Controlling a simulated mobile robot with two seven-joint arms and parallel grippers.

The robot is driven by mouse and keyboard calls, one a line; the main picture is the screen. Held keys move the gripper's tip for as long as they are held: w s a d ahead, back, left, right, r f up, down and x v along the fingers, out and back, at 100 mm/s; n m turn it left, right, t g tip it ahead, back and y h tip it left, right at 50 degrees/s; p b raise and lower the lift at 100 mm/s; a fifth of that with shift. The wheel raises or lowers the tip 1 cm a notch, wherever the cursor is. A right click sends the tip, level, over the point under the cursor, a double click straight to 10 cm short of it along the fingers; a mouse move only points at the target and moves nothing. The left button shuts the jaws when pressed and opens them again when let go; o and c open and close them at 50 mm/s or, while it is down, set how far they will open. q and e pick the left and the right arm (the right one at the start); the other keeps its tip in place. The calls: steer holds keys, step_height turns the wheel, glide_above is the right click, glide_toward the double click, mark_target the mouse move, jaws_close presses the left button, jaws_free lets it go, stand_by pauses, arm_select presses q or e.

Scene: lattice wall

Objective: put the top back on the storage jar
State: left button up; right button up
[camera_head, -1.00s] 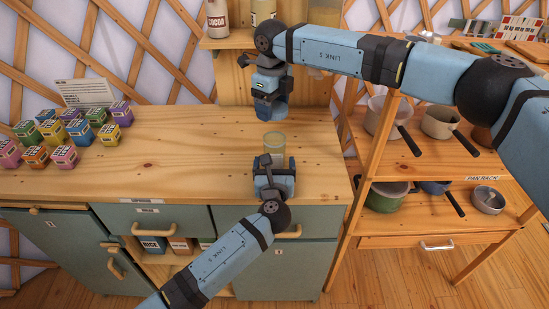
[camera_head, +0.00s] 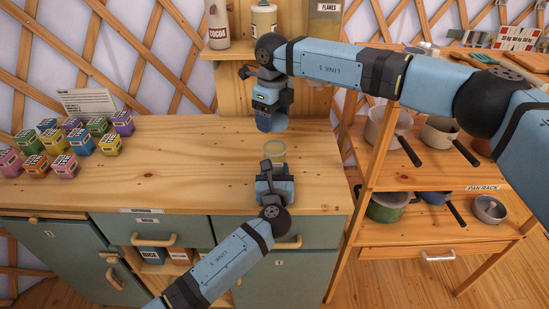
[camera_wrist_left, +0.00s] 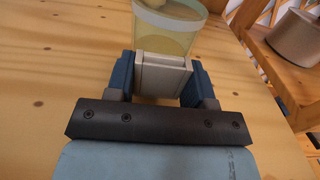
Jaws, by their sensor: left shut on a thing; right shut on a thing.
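The storage jar (camera_head: 275,152) is a small see-through yellowish jar near the right front of the counter. My left gripper (camera_head: 273,168) is shut on its near side. In the left wrist view the jar (camera_wrist_left: 175,42) stands just beyond the left gripper's fingers (camera_wrist_left: 163,76), with a pale band near its upper edge and a beige rounded shape at the picture's top edge. My right gripper (camera_head: 269,124) points down above and slightly behind the jar, shut. What it grips, presumably the jar's top, is hidden behind its fingers.
Several coloured boxes (camera_head: 70,140) stand on the counter (camera_head: 170,165) at left, before a white card (camera_head: 88,101). A shelf holding a cocoa bottle (camera_head: 218,25) is behind the right gripper. A pan rack (camera_head: 440,180) stands at right. The counter's middle is clear.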

glide_above(273, 142)
steer(key=s, duration=0.2)
step_height(273, 142, down, 5)
steer(key=shift+s+r, duration=0.1)
steer(key=shift+r, duration=0.05)
steer(key=shift+f, duration=0.9)
steer(key=shift+f, duration=0.5)
steer(key=shift+s+d+f, duration=0.1)
steer(key=shift+s+f, duration=0.05)
steer(key=shift+f, duration=0.3)
stand_by(0.4)
steer(key=shift+r, duration=0.15)
steer(key=shift+r, duration=0.2)
steer(key=shift+r, duration=0.55)
stand_by(0.7)
